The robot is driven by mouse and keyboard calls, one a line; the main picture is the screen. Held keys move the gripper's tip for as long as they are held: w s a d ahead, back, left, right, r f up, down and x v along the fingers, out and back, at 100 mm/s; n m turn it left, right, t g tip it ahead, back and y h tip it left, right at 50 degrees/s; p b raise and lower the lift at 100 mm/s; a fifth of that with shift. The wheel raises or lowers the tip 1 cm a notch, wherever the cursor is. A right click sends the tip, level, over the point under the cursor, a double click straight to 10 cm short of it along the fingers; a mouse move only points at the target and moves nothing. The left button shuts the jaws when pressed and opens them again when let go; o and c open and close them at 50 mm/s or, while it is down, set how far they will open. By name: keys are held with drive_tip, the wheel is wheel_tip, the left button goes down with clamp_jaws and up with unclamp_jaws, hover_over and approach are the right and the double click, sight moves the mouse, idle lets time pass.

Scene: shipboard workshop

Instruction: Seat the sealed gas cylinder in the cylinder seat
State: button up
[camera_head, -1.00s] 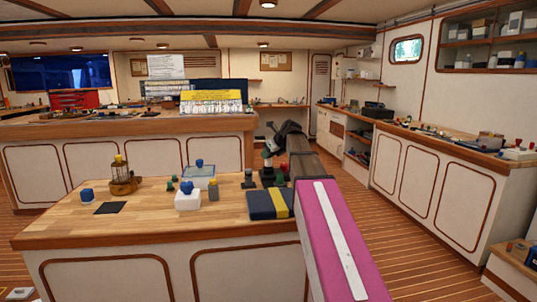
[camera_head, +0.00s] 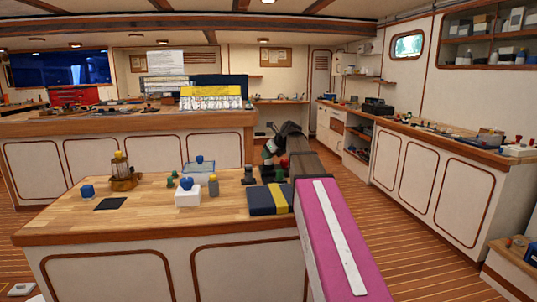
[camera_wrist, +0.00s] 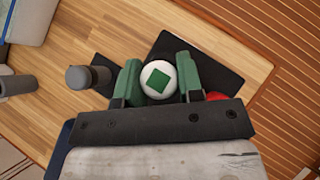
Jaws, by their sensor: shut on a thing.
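My gripper (camera_wrist: 160,80) is shut on the sealed gas cylinder (camera_wrist: 158,80), seen from above as a round white top with a green square, between two green fingers. In the head view the cylinder (camera_head: 269,147) shows small, roughly upright, partly covered by my arm. It is over the right end of the near wooden bench, above a dark plate (camera_wrist: 213,62). The cylinder's lower end is hidden in the wrist view. I cannot make out the cylinder seat for certain; the dark plate lies under and around the cylinder.
A grey post (camera_wrist: 85,77) stands just left of my gripper on a dark base. A red object (camera_wrist: 215,97) is close by the right finger. A blue case with a yellow band (camera_head: 270,200) lies nearer on the bench.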

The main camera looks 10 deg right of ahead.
drive_tip(key=shift+f, duration=0.45)
drive_tip(key=o, duration=1)
drive_tip(key=shift+o, duration=0.2)
drive_tip(key=v, duration=1)
drive_tip(key=shift+s+r, duration=0.25)
drive_tip(key=shift+d, duration=0.2)
